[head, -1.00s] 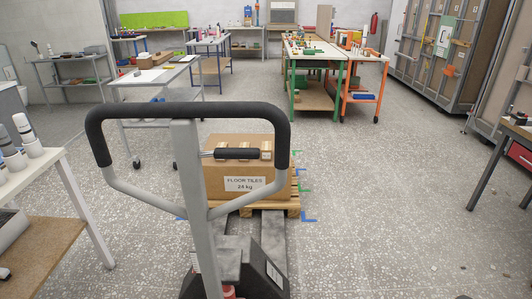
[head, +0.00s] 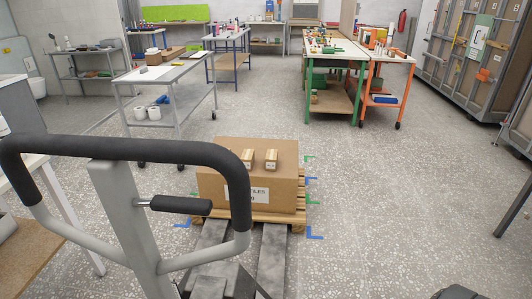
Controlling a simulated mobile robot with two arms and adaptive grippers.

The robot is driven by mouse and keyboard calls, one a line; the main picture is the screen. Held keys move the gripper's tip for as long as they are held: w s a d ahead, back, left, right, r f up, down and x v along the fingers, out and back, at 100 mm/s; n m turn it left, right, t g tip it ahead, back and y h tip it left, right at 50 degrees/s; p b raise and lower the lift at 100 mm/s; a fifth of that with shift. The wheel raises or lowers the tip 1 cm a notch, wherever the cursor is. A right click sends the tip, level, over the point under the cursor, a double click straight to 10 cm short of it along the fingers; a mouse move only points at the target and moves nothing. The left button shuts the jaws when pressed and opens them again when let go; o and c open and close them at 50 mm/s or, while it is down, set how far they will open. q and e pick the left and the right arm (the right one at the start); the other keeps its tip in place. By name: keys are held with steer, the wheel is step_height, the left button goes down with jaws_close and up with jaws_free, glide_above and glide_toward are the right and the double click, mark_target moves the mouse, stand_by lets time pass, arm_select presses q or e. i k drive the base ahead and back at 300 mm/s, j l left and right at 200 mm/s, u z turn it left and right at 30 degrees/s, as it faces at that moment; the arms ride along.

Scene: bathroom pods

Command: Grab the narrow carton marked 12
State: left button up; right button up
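The large box (head: 275,190) has a white floor tiles label, partly hidden by the black handle. It rests on a wooden pallet (head: 290,217).
A pallet truck's handle (head: 130,150) stands large in front, its forks (head: 272,255) under the pallet. Blue and green tape corners mark the floor. A grey table (head: 165,76) stands behind left, green and orange benches (head: 335,60) behind right. Floor right of the pallet is clear.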

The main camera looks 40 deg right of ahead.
mark_target(272, 155)
steer(key=i+l+u, duration=0.3)
steer(key=l, duration=1.3)
steer(key=l+u, duration=0.35)
steer(key=l, duration=1.25)
steer(key=k, duration=0.1)
